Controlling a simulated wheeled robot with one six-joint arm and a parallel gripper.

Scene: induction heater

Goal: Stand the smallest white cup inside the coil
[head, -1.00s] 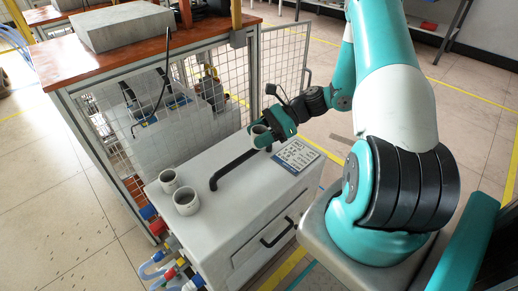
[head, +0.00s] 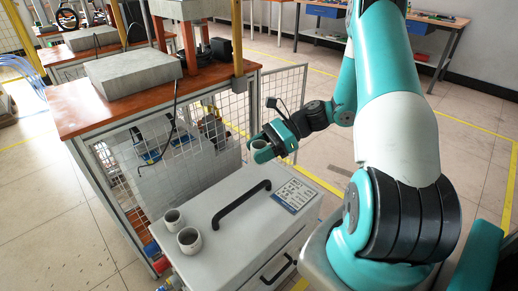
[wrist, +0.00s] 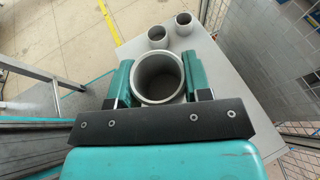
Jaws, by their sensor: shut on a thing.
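My gripper (head: 263,152) is shut on a greyish-white cup (head: 259,145), held upright above the far end of the white cabinet top. In the wrist view the held cup (wrist: 158,80) sits between the two teal fingers, its open mouth facing the camera. Two other white cups stand on the cabinet top: the farther cup (head: 173,219) and the nearer cup (head: 189,240). Both also show in the wrist view, one cup (wrist: 184,23) beside the other cup (wrist: 157,37). I cannot tell for sure which cup is smallest. I cannot make out the coil in either view.
The white cabinet (head: 225,240) has a black handle (head: 240,205) and a printed label (head: 295,195) on top. Behind it stand a wire mesh fence (head: 285,100) and a wooden-topped bench (head: 95,105) with a grey block (head: 133,75). A workbench (head: 385,25) stands at the back.

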